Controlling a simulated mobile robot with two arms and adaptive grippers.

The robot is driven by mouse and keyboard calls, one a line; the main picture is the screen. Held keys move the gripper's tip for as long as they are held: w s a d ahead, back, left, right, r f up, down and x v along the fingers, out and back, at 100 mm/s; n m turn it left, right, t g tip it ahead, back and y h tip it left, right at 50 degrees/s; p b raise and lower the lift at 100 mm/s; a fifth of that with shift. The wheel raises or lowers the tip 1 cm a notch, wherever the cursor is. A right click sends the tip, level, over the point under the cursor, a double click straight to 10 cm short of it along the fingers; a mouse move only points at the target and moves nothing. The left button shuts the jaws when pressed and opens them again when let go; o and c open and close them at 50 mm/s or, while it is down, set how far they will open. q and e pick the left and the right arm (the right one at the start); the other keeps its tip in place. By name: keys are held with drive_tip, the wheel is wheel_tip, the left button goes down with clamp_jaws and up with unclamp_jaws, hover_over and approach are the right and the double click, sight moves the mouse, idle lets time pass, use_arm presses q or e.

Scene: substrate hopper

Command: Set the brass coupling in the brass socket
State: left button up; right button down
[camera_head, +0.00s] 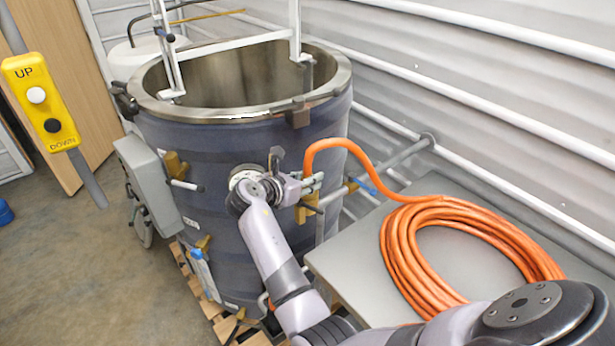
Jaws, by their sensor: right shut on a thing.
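My right gripper (311,184) is in front of the dark blue vessel, at its right side. It is shut on the end of the orange hose (350,150), where the brass coupling would sit. The coupling is too small and too covered by the fingers to make out. A brass-coloured fitting (307,210) shows just below the fingers, close to the vessel wall. I cannot tell whether it is the brass socket, or whether the held end touches it. My left gripper is not in view.
The hose lies coiled on a grey table (345,255) at right. The open-topped vessel (215,150) stands on a wooden pallet (205,300). More brass-coloured fittings (176,166) stick out from it. A yellow UP/DOWN pendant (40,100) hangs at left. White rails line the wall.

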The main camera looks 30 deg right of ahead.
drive_tip(key=c, duration=1.2)
unclamp_jaws()
drive_tip(key=shift+r, duration=0.1)
wheel_tip(320, 180, up, 10)
drive_tip(key=shift+f, duration=0.1)
